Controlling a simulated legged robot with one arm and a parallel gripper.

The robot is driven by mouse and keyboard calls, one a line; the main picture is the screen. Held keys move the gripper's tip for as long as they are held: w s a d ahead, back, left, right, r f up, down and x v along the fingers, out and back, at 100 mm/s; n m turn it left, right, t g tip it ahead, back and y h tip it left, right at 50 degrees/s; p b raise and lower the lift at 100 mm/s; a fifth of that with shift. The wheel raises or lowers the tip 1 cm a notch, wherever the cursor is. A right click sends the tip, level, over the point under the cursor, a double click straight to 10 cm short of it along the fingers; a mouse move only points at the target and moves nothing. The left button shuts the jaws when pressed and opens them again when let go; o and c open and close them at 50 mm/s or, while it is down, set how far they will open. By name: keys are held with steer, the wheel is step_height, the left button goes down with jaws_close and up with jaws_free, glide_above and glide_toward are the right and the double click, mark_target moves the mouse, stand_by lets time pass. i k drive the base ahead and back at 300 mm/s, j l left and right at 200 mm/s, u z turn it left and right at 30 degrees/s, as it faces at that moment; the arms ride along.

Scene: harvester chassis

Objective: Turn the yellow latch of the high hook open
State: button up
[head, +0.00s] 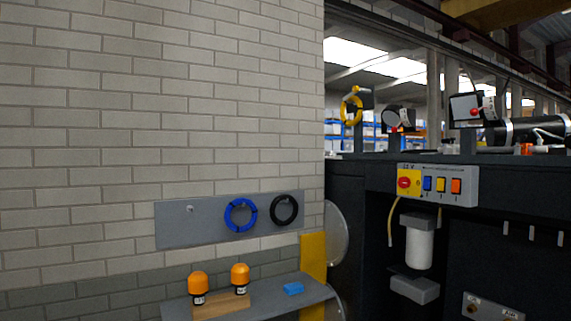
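A yellow ring-shaped piece (345,112) hangs high on the chassis, just right of the brick wall's edge. A small yellow part (356,90) sits at its top against a grey plate or post. This looks like the high hook with its latch, but it is too small to tell latch from ring or whether the latch is open. My gripper is not in view.
A grey control box (465,187) with a red knob and coloured switches sits below on the dark chassis. A white filter (419,247) hangs under it. A brick wall (150,120) fills the left. A grey shelf (265,302) holds two orange-capped items. Blue (240,215) and black (284,210) rings hang above.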

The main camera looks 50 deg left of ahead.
mark_target(356, 88)
steer(key=u, duration=1.6)
